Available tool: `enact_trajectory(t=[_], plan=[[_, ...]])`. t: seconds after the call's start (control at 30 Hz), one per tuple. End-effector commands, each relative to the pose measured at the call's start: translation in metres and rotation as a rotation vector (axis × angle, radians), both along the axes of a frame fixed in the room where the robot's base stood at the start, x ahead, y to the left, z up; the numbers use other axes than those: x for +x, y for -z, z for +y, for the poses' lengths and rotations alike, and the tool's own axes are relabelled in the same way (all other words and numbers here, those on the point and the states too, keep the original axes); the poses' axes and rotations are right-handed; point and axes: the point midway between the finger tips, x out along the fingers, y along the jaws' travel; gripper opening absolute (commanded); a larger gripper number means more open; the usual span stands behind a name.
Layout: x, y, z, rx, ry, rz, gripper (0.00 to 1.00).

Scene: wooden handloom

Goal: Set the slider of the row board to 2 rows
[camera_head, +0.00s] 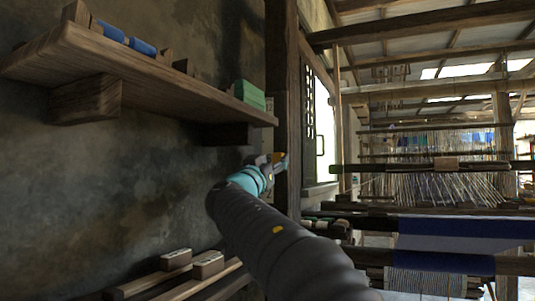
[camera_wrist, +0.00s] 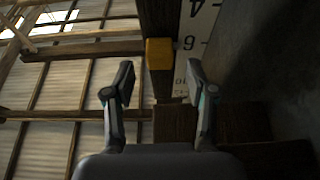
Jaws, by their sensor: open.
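The row board is a pale strip with dark numerals (camera_wrist: 197,38) on a dark wooden post. It shows at the top of the wrist view, with a 4 and a 6 legible. The slider is an orange-yellow block (camera_wrist: 159,53) at the strip's left edge, beside the 6. My gripper (camera_wrist: 160,86) is open and empty. In the wrist view the slider lies just beyond and between its fingertips, with no visible contact.
A wooden shelf (camera_head: 130,68) with blue rolls and a green block (camera_head: 249,95) juts from the wall at upper left. Wooden blocks (camera_head: 176,259) lie on rails below. The loom with blue cloth (camera_head: 460,232) stands at right.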

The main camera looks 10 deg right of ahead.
Motion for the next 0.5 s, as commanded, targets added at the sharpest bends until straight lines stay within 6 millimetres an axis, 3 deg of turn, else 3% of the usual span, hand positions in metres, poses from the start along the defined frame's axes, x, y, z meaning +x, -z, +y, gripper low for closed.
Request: enact_trajectory(t=[0.2, 0.5], plan=[[0.017, -0.009, -0.011, 0.0, 0.0, 0.0, 0.56], [0.02, -0.01, -0.013, 0.0, -0.001, 0.0, 0.56]])
